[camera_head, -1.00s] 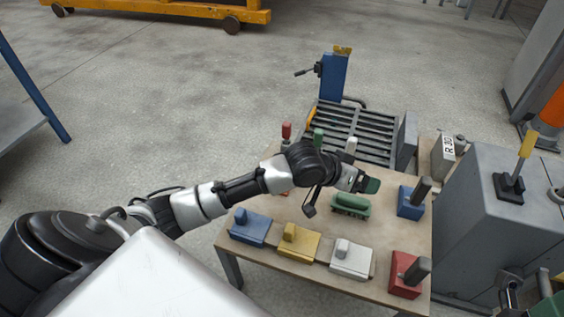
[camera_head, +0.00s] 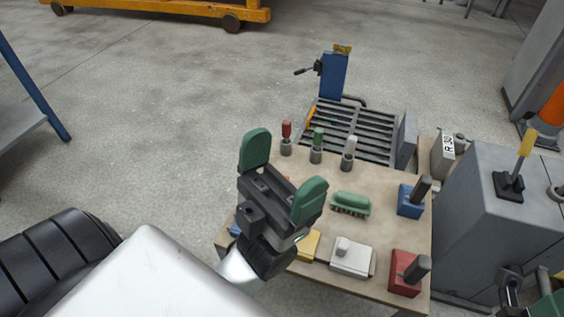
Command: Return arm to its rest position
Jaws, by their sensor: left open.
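My left gripper (camera_head: 281,172) is in front of the table's left edge, raised over it, with its two green-padded fingers spread wide and nothing between them. It hides most of a blue block and part of a yellow block (camera_head: 308,246) on the table. My left arm is folded back towards my body at the lower left. At the lower right corner, dark and green parts of my right arm (camera_head: 512,292) show; its fingers cannot be made out.
A grey cabinet (camera_head: 500,225) stands right. Open floor lies left.

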